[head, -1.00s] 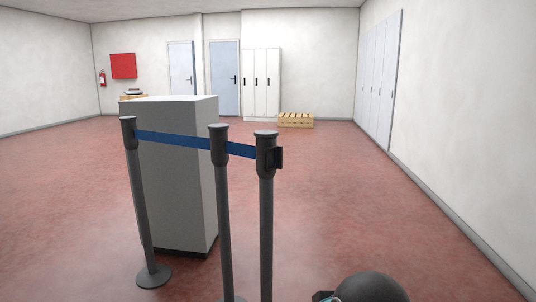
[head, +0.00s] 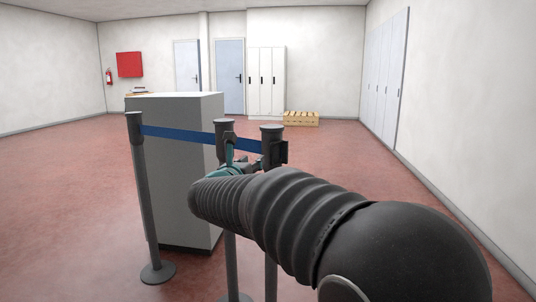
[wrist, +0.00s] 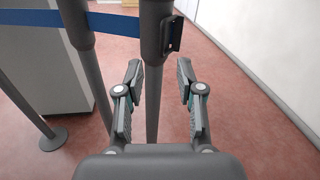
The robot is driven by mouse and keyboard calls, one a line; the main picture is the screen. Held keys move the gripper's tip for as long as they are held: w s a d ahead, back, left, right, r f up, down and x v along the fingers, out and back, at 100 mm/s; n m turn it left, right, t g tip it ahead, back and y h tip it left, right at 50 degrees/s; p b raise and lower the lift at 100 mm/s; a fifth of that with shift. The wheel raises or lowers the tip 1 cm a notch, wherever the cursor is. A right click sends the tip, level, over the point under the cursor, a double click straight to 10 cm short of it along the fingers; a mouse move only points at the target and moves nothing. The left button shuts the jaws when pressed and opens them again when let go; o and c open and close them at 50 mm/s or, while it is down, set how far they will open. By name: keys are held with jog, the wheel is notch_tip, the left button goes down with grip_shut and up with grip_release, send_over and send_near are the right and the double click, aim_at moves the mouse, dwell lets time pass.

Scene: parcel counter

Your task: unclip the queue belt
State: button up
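The blue queue belt (head: 180,135) runs from the left post (head: 143,200) past the middle post (head: 224,135) to the right post (head: 271,145). It also shows in the wrist view (wrist: 112,24), ending at the near post (wrist: 152,60). A dark clip housing (wrist: 172,34) sits on that post's right side. My gripper (wrist: 160,75) is open and empty. Its fingers stand apart to either side of the post's line in the wrist view, below the belt's height in the picture. In the head view my arm hides most of the gripper and the lower posts.
A grey counter block (head: 175,190) stands just behind the belt. Lockers (head: 266,80), doors and a wooden crate (head: 301,118) are far back along the wall. The red floor (head: 75,190) is clear to the left and the right.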

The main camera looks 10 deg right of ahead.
jog(key=w+d+p, duration=0.1)
jog(key=w+d, duration=0.1)
jog(key=w, duration=0.2)
jog(key=w+d+m+p, duration=0.1)
jog(key=w+d, duration=0.2)
jog(key=w, duration=0.1)
jog(key=w+d+f+m+h, duration=0.1)
jog(key=w+d, duration=0.1)
jog(key=w, duration=0.2)
jog(key=shift+d+g+p, duration=0.2)
jog(key=shift+g+p, duration=0.2)
grip_shut()
